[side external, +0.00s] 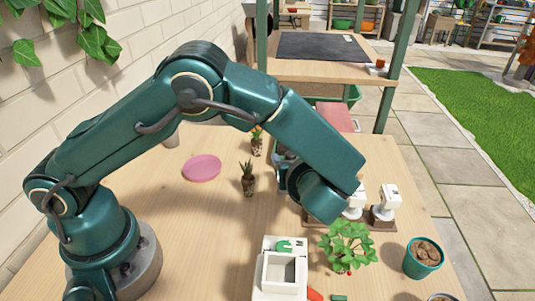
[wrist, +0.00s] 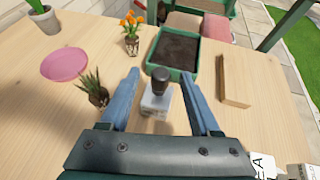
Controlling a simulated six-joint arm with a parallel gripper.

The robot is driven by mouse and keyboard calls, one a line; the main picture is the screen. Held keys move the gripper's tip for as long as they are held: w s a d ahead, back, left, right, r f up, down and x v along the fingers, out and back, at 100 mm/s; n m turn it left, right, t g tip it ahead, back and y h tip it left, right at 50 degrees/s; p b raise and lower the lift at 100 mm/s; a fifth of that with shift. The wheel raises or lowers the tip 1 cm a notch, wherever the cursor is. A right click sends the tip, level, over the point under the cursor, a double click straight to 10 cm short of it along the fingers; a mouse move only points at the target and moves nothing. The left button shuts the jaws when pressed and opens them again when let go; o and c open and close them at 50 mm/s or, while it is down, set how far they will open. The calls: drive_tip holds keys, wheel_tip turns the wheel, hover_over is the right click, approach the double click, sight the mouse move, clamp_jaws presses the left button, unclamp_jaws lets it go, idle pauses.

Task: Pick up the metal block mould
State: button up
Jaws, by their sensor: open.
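The metal block mould (wrist: 155,104) shows in the wrist view as a small silver-grey block with a dark knob handle on top, standing upright on the wooden table. My gripper (wrist: 160,76) is open, with one blue finger left of the mould and the other to its right. Gaps show between both fingers and the mould, and nothing is held. In the side view my forearm and wrist hide the mould and most of the gripper.
A soil-filled green tray (wrist: 198,55) lies beyond the mould, with a wooden piece (wrist: 235,85) to the right. A spiky succulent (wrist: 93,90) stands close to the left finger. A pink saucer (side external: 202,168), leafy plant (side external: 346,243) and teal pot (side external: 424,262) stand apart.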

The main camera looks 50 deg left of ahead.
drive_tip(key=shift+x, duration=2.45)
drive_tip(key=shift+c, duration=0.3)
clamp_jaws()
